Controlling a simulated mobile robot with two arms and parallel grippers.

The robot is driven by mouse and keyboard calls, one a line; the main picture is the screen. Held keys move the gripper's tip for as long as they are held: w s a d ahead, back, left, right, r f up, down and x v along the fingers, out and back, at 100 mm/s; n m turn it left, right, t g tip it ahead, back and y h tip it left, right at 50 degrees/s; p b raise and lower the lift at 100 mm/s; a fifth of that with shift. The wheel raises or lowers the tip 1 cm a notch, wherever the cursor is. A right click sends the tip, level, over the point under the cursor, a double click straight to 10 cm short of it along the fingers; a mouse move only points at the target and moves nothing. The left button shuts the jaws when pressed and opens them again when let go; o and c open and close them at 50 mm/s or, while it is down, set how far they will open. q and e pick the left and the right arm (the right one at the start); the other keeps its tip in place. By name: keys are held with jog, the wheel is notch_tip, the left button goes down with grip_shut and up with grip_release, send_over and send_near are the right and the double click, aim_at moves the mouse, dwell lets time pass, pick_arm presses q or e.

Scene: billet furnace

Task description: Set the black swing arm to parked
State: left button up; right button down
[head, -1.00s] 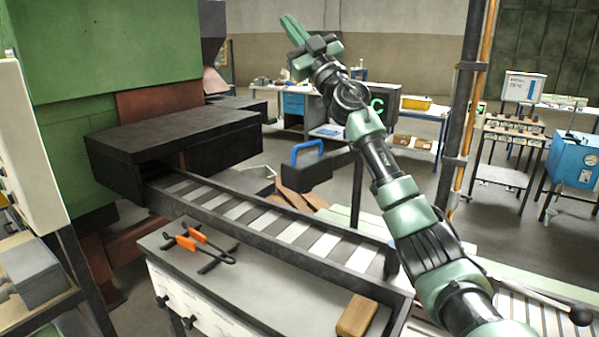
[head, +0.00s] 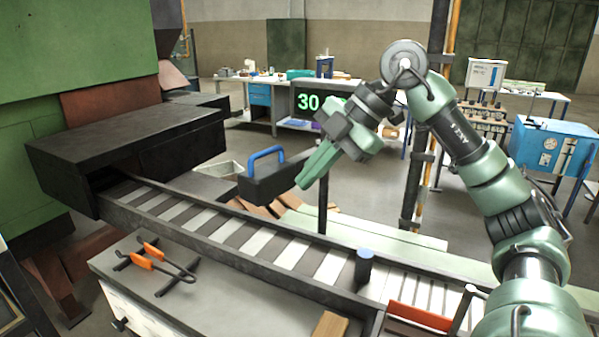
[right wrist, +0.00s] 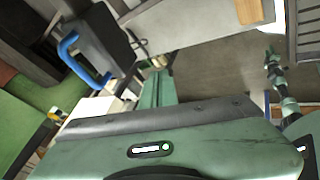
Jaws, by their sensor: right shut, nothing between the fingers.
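The black swing arm (head: 258,187) shows in the head view as a dark block over the far side of the slatted conveyor, with a blue handle (head: 266,153) on top. Part of it is hidden behind my right gripper (head: 305,182); a dark post stands below that part. My right gripper's green fingers are shut and empty, pointing down and left beside the block's right end. I cannot tell whether they touch it. In the right wrist view the swing arm (right wrist: 98,38) and its blue handle (right wrist: 72,58) are at upper left, beyond the fingers. My left gripper is not in view.
The slatted conveyor (head: 250,240) runs from a black furnace mouth (head: 100,180) toward the lower right. A blue-capped post (head: 364,265) stands at its near edge. Orange-handled tongs (head: 160,258) lie on the near bench. Open floor lies behind.

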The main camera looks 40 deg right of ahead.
jog(key=w+a+f+p, duration=0.2)
jog(key=w+a+f, duration=0.1)
jog(key=w+f, duration=0.3)
jog(key=shift+w+a+p, duration=0.35)
jog(key=shift+w+a, duration=0.05)
jog(key=shift+w, duration=0.2)
